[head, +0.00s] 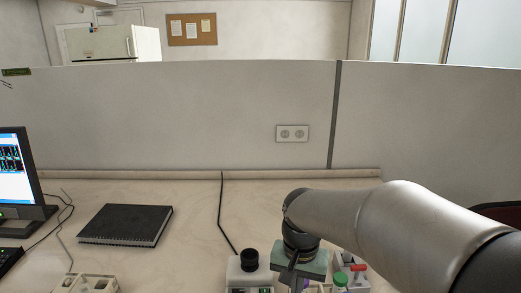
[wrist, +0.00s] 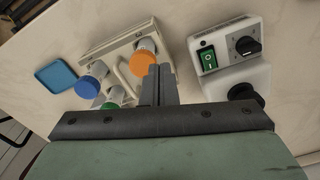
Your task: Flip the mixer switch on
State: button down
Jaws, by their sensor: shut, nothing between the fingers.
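The mixer is a white box (wrist: 223,47) at the upper right of the wrist view. It has a green rocker switch (wrist: 208,59), a black dial (wrist: 246,46) and a round black top (wrist: 244,93) on its nearer part. I cannot tell which way the rocker is tipped. In the head view the mixer (head: 235,272) stands at the bottom edge, left of my gripper, with its lower part cut off. My gripper (wrist: 160,83) is shut and empty. Its fingers lie left of the green switch in the wrist view, apart from it. In the head view the fingers are mostly hidden.
A white rack (wrist: 118,48) with orange-, blue- and green-capped tubes is left of and beside my fingers. A blue square dish (wrist: 57,77) lies farther left. A black notebook (head: 125,224) and a monitor (head: 15,170) are on the desk's left. A partition (head: 180,115) stands behind.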

jog(key=s+d+f+n, duration=0.1)
jog(key=s+d+n, duration=0.1)
jog(key=s, duration=0.5)
jog(key=s+d+f+n, duration=0.1)
jog(key=s+d, duration=0.4)
jog(key=s, duration=0.2)
jog(key=shift+s+f+n, duration=0.3)
jog(key=shift+f+n, duration=0.1)
notch_tip(320, 180, up, 9)
send_over(265, 289)
jog(key=s, duration=0.2)
jog(key=shift+s+f+p, duration=0.15)
jog(key=shift+f+p, duration=0.05)
jog(key=shift+p, duration=0.25)
notch_tip(265, 289, down, 14)
jog(key=shift+s+p, duration=0.1)
jog(key=shift+p, duration=0.95)
